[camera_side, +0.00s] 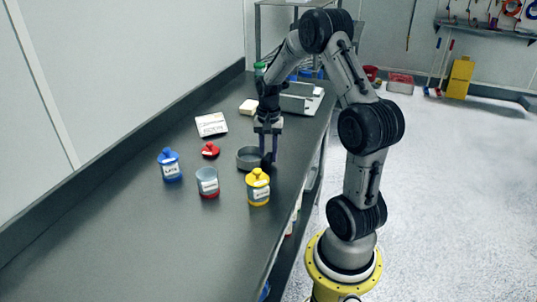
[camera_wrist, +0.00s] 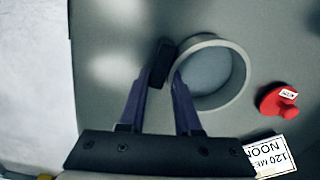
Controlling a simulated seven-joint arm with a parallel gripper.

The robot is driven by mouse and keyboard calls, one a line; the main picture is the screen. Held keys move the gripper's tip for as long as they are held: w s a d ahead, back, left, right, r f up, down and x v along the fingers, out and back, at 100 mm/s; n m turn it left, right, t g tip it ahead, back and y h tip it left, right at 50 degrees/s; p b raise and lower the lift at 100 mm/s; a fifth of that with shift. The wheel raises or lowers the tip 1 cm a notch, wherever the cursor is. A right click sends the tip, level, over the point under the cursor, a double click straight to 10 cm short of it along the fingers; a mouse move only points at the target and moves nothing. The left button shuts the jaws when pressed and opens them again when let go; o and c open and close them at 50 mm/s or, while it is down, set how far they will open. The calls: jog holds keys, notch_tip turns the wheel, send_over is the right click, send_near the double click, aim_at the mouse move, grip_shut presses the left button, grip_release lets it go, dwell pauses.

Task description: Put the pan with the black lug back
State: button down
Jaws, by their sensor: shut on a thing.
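The round grey pan (camera_side: 247,158) is at the middle of the dark bench, and it also shows in the wrist view (camera_wrist: 236,75) as an open ring with a pale inside. Its black lug (camera_wrist: 163,58) is on its left side in the wrist view, at the fingertips. My gripper (camera_side: 269,160) points down at the pan's right side in the side view. Its two purple fingers (camera_wrist: 164,78) are closed on the lug, with the pan to the right of them. The pan looks level. I cannot tell whether it touches the bench or hangs just above it.
A red-based clear jar (camera_side: 208,184), a yellow jar (camera_side: 258,190) and a blue jar (camera_side: 169,166) stand in front of the pan. A red lid (camera_side: 210,150) and a printed card (camera_side: 211,125) lie to its left. A white block (camera_side: 249,107) lies behind. The near bench is clear.

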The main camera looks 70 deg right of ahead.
jog(key=shift+f, duration=0.3)
jog(key=c, duration=0.6)
grip_release()
notch_tip(320, 180, up, 12)
jog(key=a+r+n+t, duration=0.1)
jog(key=a+r+n, duration=0.35)
jog(key=a, duration=0.45)
jog(key=s+a+n+t, duration=0.2)
jog(key=s+a+n, duration=0.3)
jog(key=a, duration=0.4)
jog(key=s+a+r+n+t, duration=0.1)
jog(key=s+a+n+t, duration=0.1)
jog(key=s+a+n, duration=0.4)
jog(key=shift+s+a+t, duration=0.15)
jog(key=shift+a+t, duration=0.15)
jog(key=shift+a, duration=1.15)
